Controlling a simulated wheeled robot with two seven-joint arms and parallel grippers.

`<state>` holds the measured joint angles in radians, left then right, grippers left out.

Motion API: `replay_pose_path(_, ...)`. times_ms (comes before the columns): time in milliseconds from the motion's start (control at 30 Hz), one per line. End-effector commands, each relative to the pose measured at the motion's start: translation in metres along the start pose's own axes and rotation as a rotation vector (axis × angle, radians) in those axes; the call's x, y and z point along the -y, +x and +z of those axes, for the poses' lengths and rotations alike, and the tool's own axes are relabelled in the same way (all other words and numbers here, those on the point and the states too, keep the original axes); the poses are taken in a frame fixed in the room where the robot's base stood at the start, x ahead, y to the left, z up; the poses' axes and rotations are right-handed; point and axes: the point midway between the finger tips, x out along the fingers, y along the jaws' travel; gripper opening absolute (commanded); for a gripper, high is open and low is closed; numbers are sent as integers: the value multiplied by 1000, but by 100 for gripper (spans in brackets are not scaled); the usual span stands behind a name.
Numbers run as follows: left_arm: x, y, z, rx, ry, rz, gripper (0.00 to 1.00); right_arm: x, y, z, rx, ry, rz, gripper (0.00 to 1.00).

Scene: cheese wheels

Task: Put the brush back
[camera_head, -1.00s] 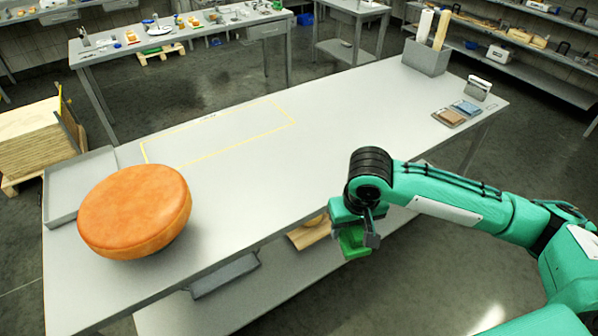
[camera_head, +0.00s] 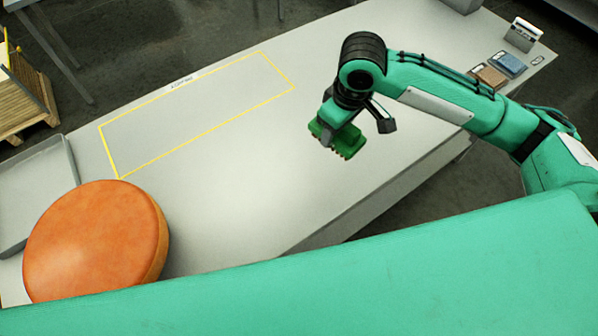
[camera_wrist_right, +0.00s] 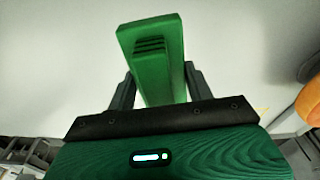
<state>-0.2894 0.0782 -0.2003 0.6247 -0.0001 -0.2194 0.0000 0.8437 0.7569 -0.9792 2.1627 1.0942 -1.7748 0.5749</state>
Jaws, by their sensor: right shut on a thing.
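My right gripper (camera_head: 343,124) is shut on a green brush (camera_head: 336,143) and holds it above the front right part of the grey table. The ridged side of the brush faces down. In the right wrist view, the brush (camera_wrist_right: 155,62) stands between the two dark fingers of my right gripper (camera_wrist_right: 158,85), with pale table surface behind it. My left gripper is not in view. The head view shows only the edge of a grey box (camera_head: 462,4) at the table's back right; its contents are cut off.
A large orange cheese wheel (camera_head: 90,240) is at the table's left front, beside a shallow grey tray (camera_head: 66,160). A yellow outline (camera_head: 205,128) encloses a bare area. A brown pad (camera_head: 489,77), a blue pad (camera_head: 510,64) and a small metal stand (camera_head: 523,35) are back right.

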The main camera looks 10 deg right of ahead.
Motion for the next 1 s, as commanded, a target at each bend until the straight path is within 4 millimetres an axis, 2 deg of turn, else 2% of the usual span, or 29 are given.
replay_pose_path(100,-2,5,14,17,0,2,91,8,-3,-12,-3,-192,-23,31)
replay_pose_path(300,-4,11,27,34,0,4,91,21,-10,-28,-3,-524,-63,31)
replay_pose_path(467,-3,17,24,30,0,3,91,32,-17,-41,-2,-794,-94,31)
replay_pose_path(700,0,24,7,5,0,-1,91,47,-27,-56,-1,-1156,-138,31)
replay_pose_path(833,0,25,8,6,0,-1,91,52,-31,-61,0,-1281,-154,31)
replay_pose_path(1000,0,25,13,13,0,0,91,55,-30,-62,2,-1351,-164,31)
